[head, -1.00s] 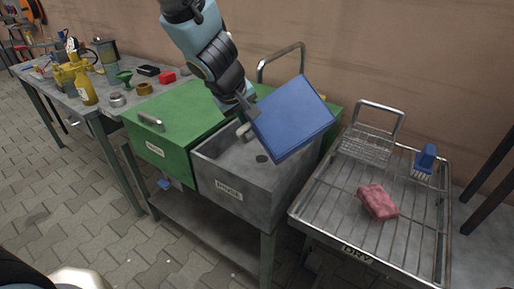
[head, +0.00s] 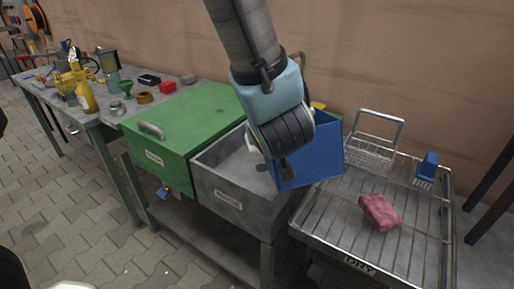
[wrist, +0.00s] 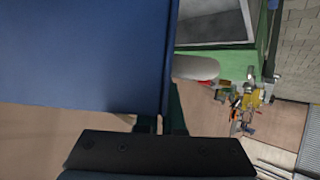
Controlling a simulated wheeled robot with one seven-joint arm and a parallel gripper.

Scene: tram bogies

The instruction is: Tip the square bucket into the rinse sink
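The blue square bucket (head: 326,150) is in the air over the right end of the grey rinse sink (head: 229,194), close to the drying rack. It is tilted; I cannot tell which way its opening faces. My gripper (head: 286,168) is at its left side and appears shut on its edge; my wrist hides part of this. In the wrist view the bucket (wrist: 80,55) fills the upper left, with my gripper's fingers (wrist: 160,124) at its lower edge. The sink (wrist: 215,20) shows at the top there. Its drain hole (head: 262,167) shows in the head view, and no water is visible.
A green lidded basin (head: 185,125) adjoins the sink on the left. A wire drying rack (head: 335,225) on the right holds a pink sponge (head: 379,212), a blue brush (head: 427,168) and a wire basket (head: 370,152). A cluttered workbench (head: 100,112) stands at the far left.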

